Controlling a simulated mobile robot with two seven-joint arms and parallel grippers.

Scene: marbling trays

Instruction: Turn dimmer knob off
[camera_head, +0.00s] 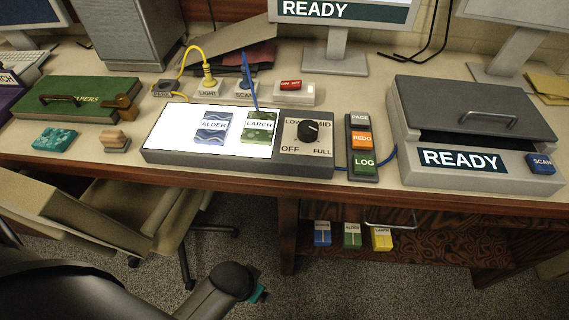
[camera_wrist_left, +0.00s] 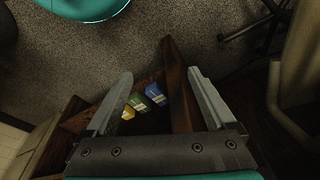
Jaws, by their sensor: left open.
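The black dimmer knob (camera_head: 308,131) sits on the grey right end of the light box, among the labels LOW, MID, OFF and FULL. Its pale mark seems to point up and right, towards MID. My left arm shows at the bottom of the head view, below the desk edge and well away from the knob. In the left wrist view my left gripper (camera_wrist_left: 162,88) is open and empty, pointing down towards the floor and drawer. My right gripper is out of view.
A button strip (camera_head: 362,148) with PAGE, REDO and LOG stands right of the dimmer. A scanner (camera_head: 470,120) is further right. A chair (camera_head: 100,215) stands at left.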

